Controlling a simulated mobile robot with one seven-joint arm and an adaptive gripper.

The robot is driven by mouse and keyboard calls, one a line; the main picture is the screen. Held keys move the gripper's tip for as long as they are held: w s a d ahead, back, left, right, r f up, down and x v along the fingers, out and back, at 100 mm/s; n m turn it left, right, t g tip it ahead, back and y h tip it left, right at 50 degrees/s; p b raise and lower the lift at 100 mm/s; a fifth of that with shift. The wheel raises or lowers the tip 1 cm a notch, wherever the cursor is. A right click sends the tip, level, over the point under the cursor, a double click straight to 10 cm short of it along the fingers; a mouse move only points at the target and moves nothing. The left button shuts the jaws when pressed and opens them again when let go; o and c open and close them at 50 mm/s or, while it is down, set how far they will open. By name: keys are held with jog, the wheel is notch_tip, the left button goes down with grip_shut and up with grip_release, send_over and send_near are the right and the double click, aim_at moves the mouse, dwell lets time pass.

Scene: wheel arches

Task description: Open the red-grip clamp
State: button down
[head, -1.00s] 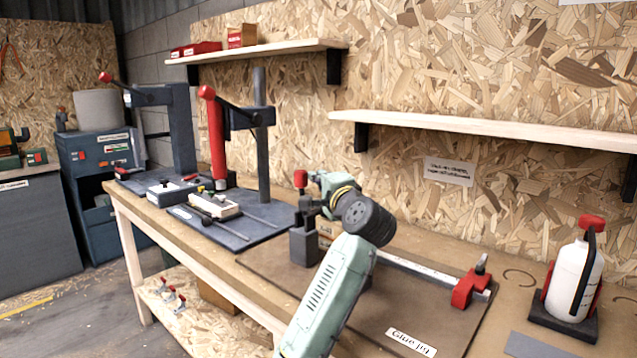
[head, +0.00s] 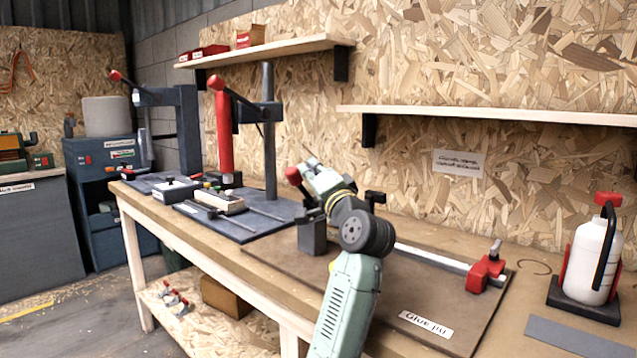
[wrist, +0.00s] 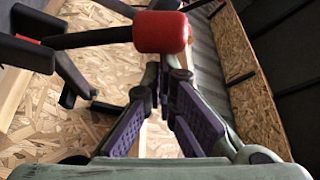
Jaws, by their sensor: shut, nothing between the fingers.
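The red grip (head: 293,176) of the clamp leans left on its dark lever above a grey block (head: 312,238) on the jig board. In the wrist view the red grip (wrist: 162,32) is large, just beyond the fingertips, with its dark lever running left. My gripper (head: 310,162) is beside the grip, on its right in the head view. Its purple-padded fingers (wrist: 165,78) are closed together with nothing between them. I cannot tell whether they touch the grip. My wrist partly hides the clamp's arm and pad.
The brown board labelled Glue jig (head: 400,290) carries a metal bar with a red end block (head: 486,274). A white bottle (head: 590,262) stands at right. A press with a red column (head: 224,130) stands behind left. A shelf (head: 480,114) overhangs the back.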

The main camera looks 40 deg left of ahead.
aim_at(297, 179)
jog(key=shift+n, duration=0.7)
jog(key=s+f+b, duration=0.1)
jog(key=s+f, duration=0.1)
jog(key=s, duration=0.1)
jog(key=shift+s+f+b, duration=0.15)
jog(key=shift+f+b, duration=0.05)
jog(key=shift+b, duration=0.2)
jog(key=shift+s+a+f+b, duration=0.1)
jog(key=shift+s+f+b, duration=0.1)
jog(key=shift+s+f, duration=0.45)
jog(key=shift+s+d+f+b, duration=0.1)
jog(key=shift+s+f+b, duration=0.1)
jog(key=shift+f, duration=0.8)
jog(key=shift+s+a+f+b, duration=0.15)
jog(key=shift+s+f, duration=0.3)
jog(key=shift+f, duration=0.4)
jog(key=shift+f, duration=0.1)
jog(key=v, duration=1.2)
jog(key=shift+f, duration=0.2)
